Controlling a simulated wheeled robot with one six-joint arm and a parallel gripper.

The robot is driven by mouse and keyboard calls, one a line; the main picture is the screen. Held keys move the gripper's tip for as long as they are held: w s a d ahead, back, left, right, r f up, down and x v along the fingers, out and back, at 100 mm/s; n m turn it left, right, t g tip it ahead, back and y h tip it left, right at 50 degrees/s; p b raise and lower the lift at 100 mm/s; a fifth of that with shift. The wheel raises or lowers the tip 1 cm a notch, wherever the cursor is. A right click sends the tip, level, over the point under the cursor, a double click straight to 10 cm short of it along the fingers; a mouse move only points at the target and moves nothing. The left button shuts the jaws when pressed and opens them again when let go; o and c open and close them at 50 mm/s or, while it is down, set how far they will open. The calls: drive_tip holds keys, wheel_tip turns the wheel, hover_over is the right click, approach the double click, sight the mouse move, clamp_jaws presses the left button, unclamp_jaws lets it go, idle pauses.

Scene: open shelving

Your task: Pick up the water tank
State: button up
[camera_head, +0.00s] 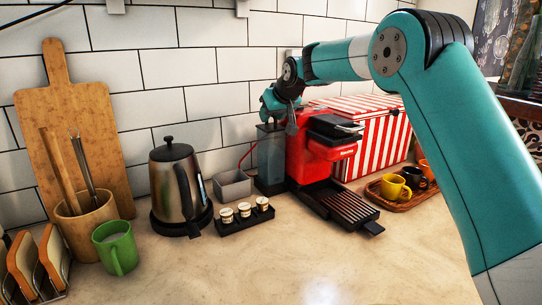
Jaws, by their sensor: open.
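The water tank (271,156) is a dark grey, see-through upright container on the left side of the red coffee machine (305,150). My gripper (279,120) is at the tank's top, pointing down, with its fingers open. The fingers overlap the tank's upper edge in this view. I cannot tell whether they touch it or stand around it. The tank's top is partly hidden by the gripper.
A grey bin (233,186) and a black tray with small cups (244,215) stand left of the machine. A kettle (173,185) is further left. A striped box (375,130) and a mug tray (405,203) are at the right. The front counter is clear.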

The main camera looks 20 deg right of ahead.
clamp_jaws()
drive_tip(key=shift+r, duration=0.1)
idle(1.3)
